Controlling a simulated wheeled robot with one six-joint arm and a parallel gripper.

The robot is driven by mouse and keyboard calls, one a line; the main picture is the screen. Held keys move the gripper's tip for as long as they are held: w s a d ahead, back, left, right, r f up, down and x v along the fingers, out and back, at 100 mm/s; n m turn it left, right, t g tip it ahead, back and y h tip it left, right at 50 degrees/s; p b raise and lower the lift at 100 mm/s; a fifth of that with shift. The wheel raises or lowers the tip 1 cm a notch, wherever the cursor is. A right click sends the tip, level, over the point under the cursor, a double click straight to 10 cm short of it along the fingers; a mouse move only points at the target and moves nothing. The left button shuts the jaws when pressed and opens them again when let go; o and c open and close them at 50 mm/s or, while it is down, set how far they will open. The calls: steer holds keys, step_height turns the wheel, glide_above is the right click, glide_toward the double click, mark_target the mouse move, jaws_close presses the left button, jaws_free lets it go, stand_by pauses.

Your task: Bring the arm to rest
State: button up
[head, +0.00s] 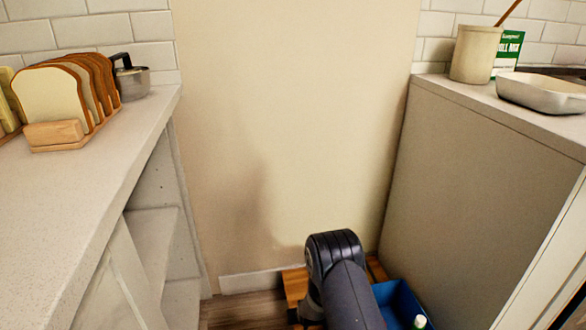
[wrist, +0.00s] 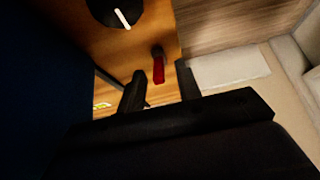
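My gripper (wrist: 162,85) shows in the wrist view with its two dark fingers apart. Nothing is held between them; a wooden surface (wrist: 185,18) shows through the gap. A small red object (wrist: 158,68) shows just past the fingertips; I cannot tell whether it touches them. In the head view my arm is bent low at the bottom middle, in the gap between the two counters, and my gripper is hidden there.
A blue bin (head: 396,299) and a wooden piece (head: 294,284) lie close by my arm. The left counter (head: 75,205) holds a rack of bread (head: 58,100) and a pot (head: 134,83). The right counter (head: 470,95) holds a crock (head: 475,55) and a white dish (head: 540,94).

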steer(key=shift+s+f+b, duration=0.1)
steer(key=shift+f+b, duration=0.15)
steer(key=shift+b, duration=0.7)
steer(key=p+v, duration=0.5)
steer(key=v, duration=0.6)
steer(key=b+x, duration=0.5)
steer(key=x, duration=0.6)
steer(key=shift+r+p, duration=0.4)
steer(key=shift+p, duration=0.4)
steer(key=shift+r+p, duration=0.1)
steer(key=shift+p, duration=0.8)
steer(key=shift+p, duration=0.4)
